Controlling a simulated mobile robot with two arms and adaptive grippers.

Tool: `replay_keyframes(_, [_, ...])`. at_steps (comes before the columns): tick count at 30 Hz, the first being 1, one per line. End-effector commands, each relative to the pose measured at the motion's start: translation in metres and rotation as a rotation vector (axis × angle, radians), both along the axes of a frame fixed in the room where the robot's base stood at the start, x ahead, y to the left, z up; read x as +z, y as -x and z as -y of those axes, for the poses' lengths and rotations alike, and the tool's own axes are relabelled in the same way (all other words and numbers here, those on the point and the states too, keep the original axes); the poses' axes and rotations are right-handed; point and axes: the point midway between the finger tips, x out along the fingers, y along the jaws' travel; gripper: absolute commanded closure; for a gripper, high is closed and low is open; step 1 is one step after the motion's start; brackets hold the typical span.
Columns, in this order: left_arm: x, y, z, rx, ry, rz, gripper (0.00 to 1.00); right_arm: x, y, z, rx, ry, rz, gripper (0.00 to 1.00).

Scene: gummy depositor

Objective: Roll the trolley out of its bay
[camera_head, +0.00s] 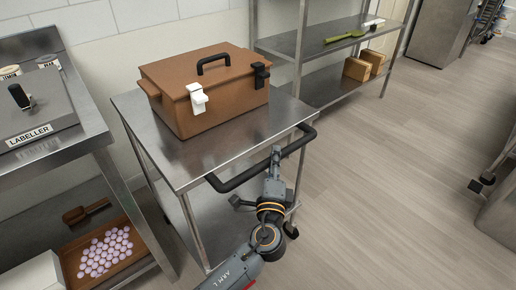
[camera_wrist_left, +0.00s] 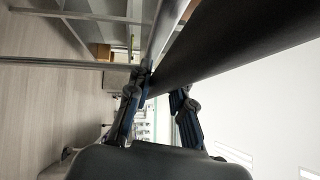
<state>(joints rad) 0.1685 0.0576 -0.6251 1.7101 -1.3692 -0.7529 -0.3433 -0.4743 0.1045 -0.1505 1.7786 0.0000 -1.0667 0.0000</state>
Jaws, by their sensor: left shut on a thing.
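The trolley (camera_head: 227,150) is a steel cart with a flat top, a lower shelf and castors. It stands between the labeller bench and the steel shelving, close to the wall. Its black push handle (camera_head: 241,180) runs along the near side and crosses the left wrist view as a thick dark bar (camera_wrist_left: 225,45). My left gripper (camera_head: 274,160) is shut on this handle, right of its middle. In the left wrist view the fingers (camera_wrist_left: 160,90) sit on either side of the bar. My right gripper is in neither view.
A brown lidded box (camera_head: 212,92) with one white and one black latch sits on the trolley top. The labeller bench (camera_head: 62,150) is close at left, with a tray of pale sweets (camera_head: 88,273) below. Steel shelving (camera_head: 310,50) stands behind at right. Floor (camera_head: 400,150) at right is clear.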

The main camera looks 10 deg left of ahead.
Motion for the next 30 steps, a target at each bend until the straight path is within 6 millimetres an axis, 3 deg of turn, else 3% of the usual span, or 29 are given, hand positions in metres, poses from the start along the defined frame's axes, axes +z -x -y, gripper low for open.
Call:
replay_keyframes(3, [-0.005,0.018,0.024,-0.007,0.007,-0.007,1.00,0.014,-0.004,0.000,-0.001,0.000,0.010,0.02])
replay_keyframes(12, [-0.003,0.041,0.053,-0.004,0.002,-0.005,1.00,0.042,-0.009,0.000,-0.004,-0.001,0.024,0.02])
replay_keyframes(28, [-0.002,0.046,0.059,-0.001,-0.002,-0.004,1.00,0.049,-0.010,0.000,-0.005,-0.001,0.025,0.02])
replay_keyframes(29, [-0.002,0.046,0.059,-0.001,-0.002,-0.004,0.77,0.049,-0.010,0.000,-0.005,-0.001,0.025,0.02])
replay_keyframes(30, [-0.002,0.046,0.059,-0.001,-0.001,-0.004,0.69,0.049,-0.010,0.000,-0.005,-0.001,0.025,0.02])
